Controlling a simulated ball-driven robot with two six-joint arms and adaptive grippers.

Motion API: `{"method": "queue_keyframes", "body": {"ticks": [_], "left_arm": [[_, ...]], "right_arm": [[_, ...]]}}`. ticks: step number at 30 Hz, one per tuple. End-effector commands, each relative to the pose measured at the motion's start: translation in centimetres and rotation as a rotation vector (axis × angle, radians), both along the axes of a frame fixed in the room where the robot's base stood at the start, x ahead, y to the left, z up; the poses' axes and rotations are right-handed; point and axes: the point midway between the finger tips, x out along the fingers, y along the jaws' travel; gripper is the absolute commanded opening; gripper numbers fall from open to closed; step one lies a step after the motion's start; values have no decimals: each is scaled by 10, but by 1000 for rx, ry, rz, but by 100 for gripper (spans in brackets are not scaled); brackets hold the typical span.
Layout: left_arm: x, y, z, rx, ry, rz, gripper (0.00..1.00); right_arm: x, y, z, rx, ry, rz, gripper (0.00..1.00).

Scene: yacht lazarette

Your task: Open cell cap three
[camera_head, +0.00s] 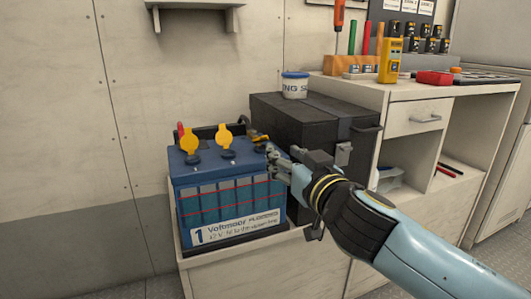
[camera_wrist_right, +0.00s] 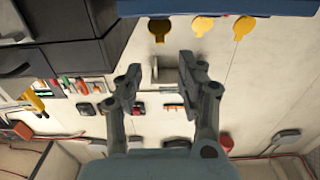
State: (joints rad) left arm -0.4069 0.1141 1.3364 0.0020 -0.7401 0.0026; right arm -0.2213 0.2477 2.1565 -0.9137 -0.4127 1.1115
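A blue battery (camera_head: 228,200) stands in a low tray, with "1 Voltmeer" on its front label. Two yellow cell caps (camera_head: 189,142) (camera_head: 225,136) stand raised on its top. A third yellow cap (camera_head: 258,138) shows edge-on farther right, by my right gripper (camera_head: 273,160). The right wrist view shows three yellow caps (camera_wrist_right: 160,30) (camera_wrist_right: 202,25) (camera_wrist_right: 243,27) against the blue battery edge (camera_wrist_right: 215,7). My right gripper (camera_wrist_right: 160,82) is open there, its fingers apart with nothing between them, near the leftmost cap. My left gripper is out of view.
A black box (camera_head: 312,125) stands right behind the battery, with a white tub (camera_head: 294,85) on it. A red-tipped item (camera_head: 181,130) stands at the battery's left. A workbench (camera_head: 415,92) with tools and a yellow meter (camera_head: 390,60) is at the right.

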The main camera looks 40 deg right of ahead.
Motion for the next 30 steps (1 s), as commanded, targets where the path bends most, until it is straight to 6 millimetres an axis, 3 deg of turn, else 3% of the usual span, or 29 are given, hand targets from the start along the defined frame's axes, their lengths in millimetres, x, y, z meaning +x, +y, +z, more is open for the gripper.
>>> {"method": "queue_keyframes", "body": {"ticks": [9, 15, 27, 30], "left_arm": [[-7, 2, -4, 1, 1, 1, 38], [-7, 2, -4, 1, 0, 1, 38], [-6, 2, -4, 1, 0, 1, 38], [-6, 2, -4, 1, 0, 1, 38]], "right_arm": [[59, -14, 3, 0, -3, 0, 38], [88, -21, 2, 0, 0, -1, 38], [98, -24, 1, 0, 1, 0, 38], [98, -24, 1, 0, 1, 0, 28]]}}
